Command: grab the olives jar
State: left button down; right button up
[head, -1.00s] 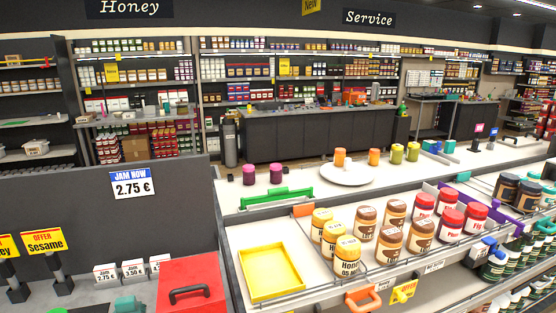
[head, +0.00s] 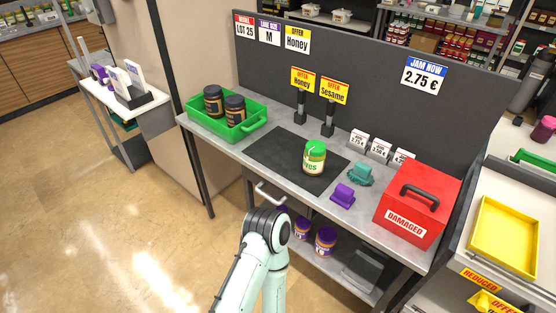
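The olives jar (head: 315,158) has a green lid and a white label with green letters ending in "ives". It stands upright on a dark mat (head: 270,160) on the grey workbench, with clear space around it. One of my pale green arms rises from the bottom of the head view, in front of the bench. Only its bent joint and links show. Neither of my grippers can be seen.
A green crate (head: 257,121) with two dark-lidded jars stands at the bench's left end. A teal object (head: 359,173), a purple object (head: 343,196) and a red "DAMAGED" box (head: 414,205) lie to the right. Two sign stands are behind the jar. Purple-lidded jars (head: 326,240) sit below.

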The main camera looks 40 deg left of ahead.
aim_at(313, 166)
jog(key=k+u, duration=0.15)
jog(key=u, duration=1.05)
